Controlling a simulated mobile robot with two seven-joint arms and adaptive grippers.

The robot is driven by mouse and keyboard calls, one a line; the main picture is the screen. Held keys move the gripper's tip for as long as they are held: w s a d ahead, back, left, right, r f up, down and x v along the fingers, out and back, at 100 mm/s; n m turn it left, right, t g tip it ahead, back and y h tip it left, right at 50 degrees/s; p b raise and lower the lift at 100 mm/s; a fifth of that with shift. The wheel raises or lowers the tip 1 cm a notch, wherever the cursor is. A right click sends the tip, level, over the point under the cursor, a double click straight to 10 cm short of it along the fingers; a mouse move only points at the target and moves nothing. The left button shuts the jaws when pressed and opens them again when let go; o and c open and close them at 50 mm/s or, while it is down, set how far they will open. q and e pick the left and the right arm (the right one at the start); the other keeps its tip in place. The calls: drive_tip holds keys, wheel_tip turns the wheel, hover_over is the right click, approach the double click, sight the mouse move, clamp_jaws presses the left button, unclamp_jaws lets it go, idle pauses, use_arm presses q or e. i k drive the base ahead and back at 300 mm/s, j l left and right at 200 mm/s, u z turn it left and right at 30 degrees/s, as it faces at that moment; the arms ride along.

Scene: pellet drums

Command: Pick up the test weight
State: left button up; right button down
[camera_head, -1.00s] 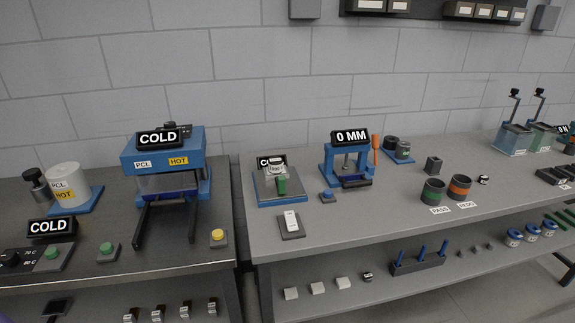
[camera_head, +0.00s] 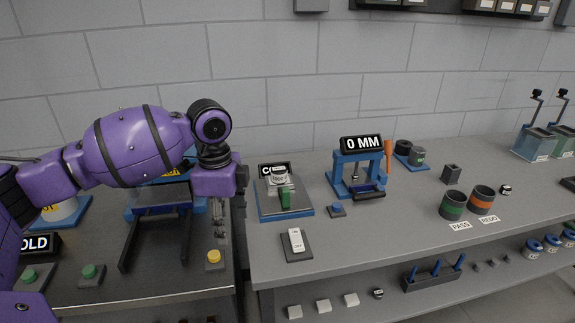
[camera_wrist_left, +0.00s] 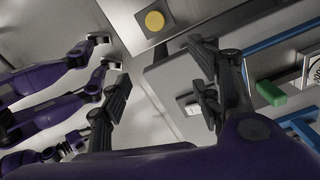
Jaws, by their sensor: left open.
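No item is clearly readable as the test weight. Short cylinders, one dark (camera_head: 403,147) and one grey with a dark top (camera_head: 416,157), stand on a blue tray at the back of the right table in the head view. My left gripper (camera_head: 221,217) points down at the gap between the two tables, well left of those cylinders. It is partly hidden by my wrist. In the left wrist view its two fingers (camera_wrist_left: 160,95) are apart with nothing between them. My right gripper is not in view.
A blue 0 MM stand (camera_head: 357,173) and an orange-handled tool (camera_head: 388,155) stand left of the cylinders. A plate device with a green block (camera_head: 285,199) is near my left gripper.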

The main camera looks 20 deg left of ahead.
sight(279, 172)
drive_tip(key=i, duration=1.1)
